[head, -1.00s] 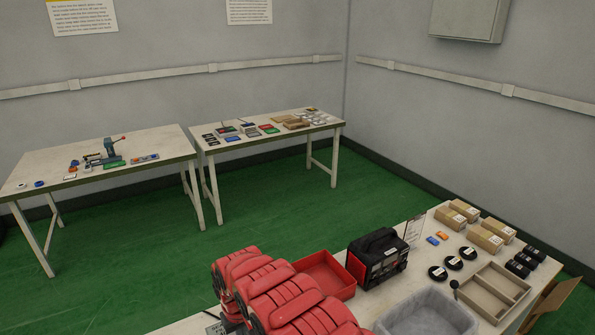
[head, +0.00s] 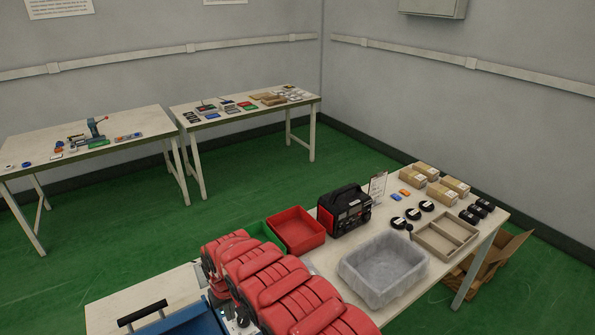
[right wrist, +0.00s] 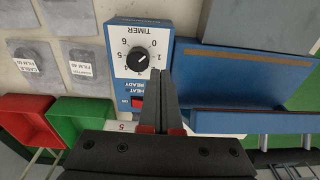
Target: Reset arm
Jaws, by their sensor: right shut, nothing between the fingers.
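My right arm shows as a stack of red links in the head view, above the front table. In the right wrist view my right gripper (right wrist: 158,80) is shut and empty, its two dark fingers together. The fingertips appear in front of the lower part of a blue control panel (right wrist: 142,45) with a black timer knob and a red switch; I cannot tell whether they touch it. My left gripper is not in view.
A blue machine with a black handle (head: 185,322) stands left of my arm. Beyond the arm are a red bin (head: 290,242), a green bin (head: 263,231), a black power unit (head: 345,210), a grey tub (head: 352,282) and a wooden tray (head: 422,236). Two tables stand against the back wall.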

